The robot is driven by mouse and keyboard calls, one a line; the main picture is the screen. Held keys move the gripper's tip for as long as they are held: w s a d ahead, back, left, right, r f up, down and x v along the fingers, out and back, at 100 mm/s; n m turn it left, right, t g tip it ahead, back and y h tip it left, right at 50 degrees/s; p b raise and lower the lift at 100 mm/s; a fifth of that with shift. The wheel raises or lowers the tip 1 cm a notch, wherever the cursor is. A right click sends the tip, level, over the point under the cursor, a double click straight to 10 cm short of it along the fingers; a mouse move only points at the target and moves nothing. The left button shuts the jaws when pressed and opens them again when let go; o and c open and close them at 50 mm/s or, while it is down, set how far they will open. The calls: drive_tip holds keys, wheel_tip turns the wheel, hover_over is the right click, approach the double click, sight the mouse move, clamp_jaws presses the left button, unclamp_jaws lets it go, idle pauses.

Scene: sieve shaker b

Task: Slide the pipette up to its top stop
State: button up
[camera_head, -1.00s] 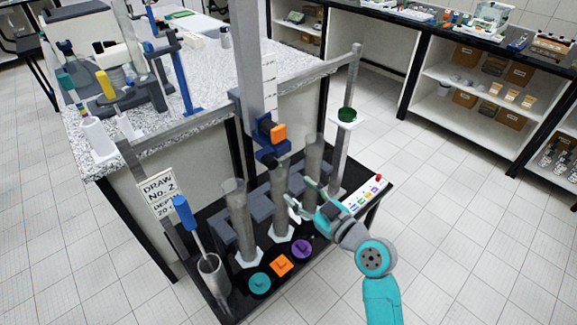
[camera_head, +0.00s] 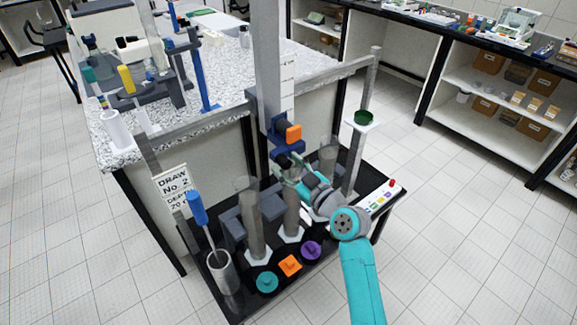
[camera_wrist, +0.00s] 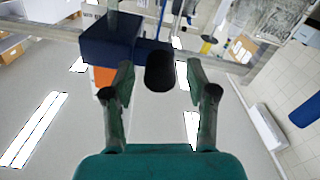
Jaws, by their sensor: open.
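A blue carriage (camera_head: 284,142) with an orange block (camera_head: 293,133) sits on the upright grey column (camera_head: 269,60), which bears a marked white scale. A dark rounded end (camera_head: 283,160) sticks out below the carriage, apparently part of the pipette assembly. In the wrist view the carriage (camera_wrist: 108,42) and orange block (camera_wrist: 104,76) are at upper left, and the black rounded end (camera_wrist: 160,72) lies between my fingertips. My gripper (camera_head: 289,174) is open just below the carriage, with visible gaps beside the black end. The rest of the pipette is hard to make out.
Clear cylinders, one of them (camera_head: 250,215), stand on the black stand below my gripper. Teal (camera_head: 267,282), orange (camera_head: 290,265) and purple (camera_head: 311,250) knobs line its front. A blue-handled tool (camera_head: 198,208) stands in a beaker at left; a green cup (camera_head: 363,118) is at right.

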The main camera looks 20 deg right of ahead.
clamp_jaws()
drive_tip(key=shift+r, duration=0.1)
wheel_tip(320, 180, up, 34)
drive_tip(key=shift+r, duration=0.25)
idle(0.3)
drive_tip(key=shift+r, duration=0.1)
drive_tip(key=shift+c, duration=0.3)
unclamp_jaws()
drive_tip(key=shift+o, duration=0.3)
